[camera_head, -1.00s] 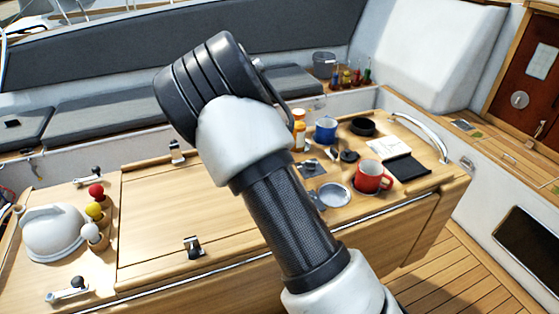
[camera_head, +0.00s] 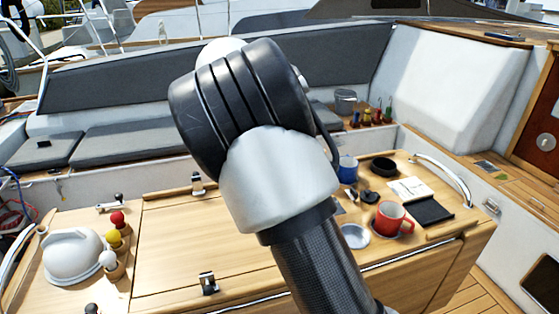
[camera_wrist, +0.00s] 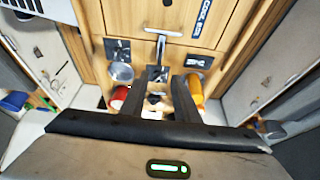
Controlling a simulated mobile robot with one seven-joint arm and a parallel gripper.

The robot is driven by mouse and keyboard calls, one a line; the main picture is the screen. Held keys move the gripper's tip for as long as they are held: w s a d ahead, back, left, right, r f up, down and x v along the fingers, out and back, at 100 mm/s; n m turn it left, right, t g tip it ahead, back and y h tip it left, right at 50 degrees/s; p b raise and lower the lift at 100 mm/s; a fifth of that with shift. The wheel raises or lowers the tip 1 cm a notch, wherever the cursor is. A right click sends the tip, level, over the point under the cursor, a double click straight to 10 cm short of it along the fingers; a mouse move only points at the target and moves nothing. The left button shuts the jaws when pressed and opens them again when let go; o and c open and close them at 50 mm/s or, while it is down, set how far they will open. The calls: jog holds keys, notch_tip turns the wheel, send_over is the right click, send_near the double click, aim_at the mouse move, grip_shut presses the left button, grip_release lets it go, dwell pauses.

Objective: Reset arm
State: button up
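My arm (camera_head: 250,120) rises in front of the cockpit table (camera_head: 210,240) in the head view and hides part of it. My gripper does not show there. In the wrist view my gripper (camera_wrist: 168,80) shows two dark fingers with a gap between them. No held object is seen in the gap; small blurred things show beyond it.
A red mug (camera_head: 391,218), blue mug (camera_head: 347,168), black ring-shaped dish (camera_head: 384,166), metal dish (camera_head: 354,236) and black pad (camera_head: 431,211) are on the table's right. A white dome-shaped object (camera_head: 72,257) is at left. The table's left-middle is clear.

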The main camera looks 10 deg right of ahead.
jog(key=shift+r, duration=0.1)
jog(key=s+d+r+n+t+y+p, duration=0.1)
jog(key=s+d+r+n+y, duration=0.1)
jog(key=s+r+n, duration=0.35)
jog(key=s+d+r+n+t+y+p, duration=0.1)
jog(key=s+d+r+n, duration=0.15)
jog(key=s, duration=0.65)
jog(key=s+d+r+n+t+y+p, duration=0.1)
jog(key=s+d+r+n+y, duration=0.15)
jog(key=s, duration=0.45)
jog(key=s+f+n+t+h+p, duration=0.1)
jog(key=s+n, duration=0.4)
jog(key=s, duration=0.4)
jog(key=shift+s+a+t, duration=0.15)
jog(key=shift+s+t, duration=0.05)
jog(key=shift+t, duration=0.2)
